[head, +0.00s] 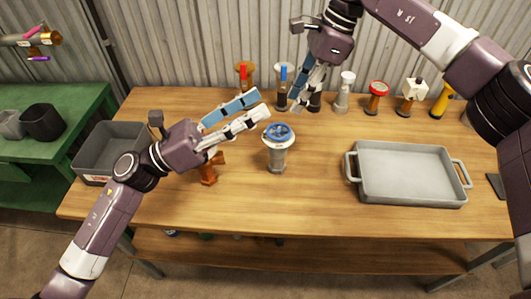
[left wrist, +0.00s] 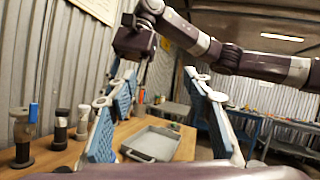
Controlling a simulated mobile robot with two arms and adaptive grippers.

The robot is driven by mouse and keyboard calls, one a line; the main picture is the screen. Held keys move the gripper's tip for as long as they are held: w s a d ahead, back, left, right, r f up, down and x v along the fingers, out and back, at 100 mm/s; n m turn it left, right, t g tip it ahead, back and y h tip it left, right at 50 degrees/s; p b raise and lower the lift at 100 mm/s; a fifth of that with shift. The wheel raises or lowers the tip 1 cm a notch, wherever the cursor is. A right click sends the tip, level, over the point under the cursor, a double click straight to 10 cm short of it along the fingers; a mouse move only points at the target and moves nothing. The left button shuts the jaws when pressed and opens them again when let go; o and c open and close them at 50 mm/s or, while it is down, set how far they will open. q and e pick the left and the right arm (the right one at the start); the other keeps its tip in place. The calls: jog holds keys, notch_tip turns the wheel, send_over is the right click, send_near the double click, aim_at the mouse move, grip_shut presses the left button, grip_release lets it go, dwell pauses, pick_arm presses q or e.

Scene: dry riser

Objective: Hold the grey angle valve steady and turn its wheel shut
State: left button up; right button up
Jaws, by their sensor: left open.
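The grey angle valve (head: 277,155) stands upright on the wooden table in the head view, its blue wheel (head: 278,132) on top. My left gripper (head: 264,104) is open and empty, its fingertips just behind and left of the wheel in the picture, apart from it as far as I can see. In the left wrist view its two blue-padded fingers (left wrist: 155,110) are spread, and I cannot make out the grey valve there. My right gripper (head: 300,103) points down behind the valve, near the back row; whether its fingers are open is unclear.
Several valves and fittings line the table's back, including a blue-levered one (head: 283,88) and a red-wheeled one (head: 376,97). An orange fitting (head: 208,174) stands under my left arm. A grey tray (head: 410,202) lies right, a grey bin (head: 90,174) left. The table front is clear.

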aim_at(274, 162)
pick_arm(q)
jog(key=d+f+n+t+y, duration=0.1)
jog(key=d+f+n+y, duration=0.1)
jog(key=f, duration=0.5)
jog(key=d+f+n+t+y, duration=0.2)
jog(key=f+n+y, duration=0.2)
jog(key=f, duration=0.4)
jog(key=w+d+f+n+t+y, duration=0.1)
jog(key=d+f+n+t+y, duration=0.1)
jog(key=f, duration=0.6)
jog(key=shift+d+f+n+y, duration=0.1)
jog(key=shift+d+n+y, duration=0.35)
jog(key=shift+n, duration=0.45)
jog(key=shift+w+a+r+m+t+y, duration=1.35)
jog(key=shift+w+a+m+y, duration=0.5)
jog(key=shift+w+a+m, duration=0.4)
jog(key=f, duration=0.7)
jog(key=shift+w+d, duration=0.2)
jog(key=shift+d, duration=0.05)
jog(key=x, duration=0.6)
jog(key=shift+w+d, duration=0.15)
jog(key=shift+w, duration=0.1)
jog(key=shift+w+d+r, duration=0.1)
jog(key=shift+w, duration=0.1)
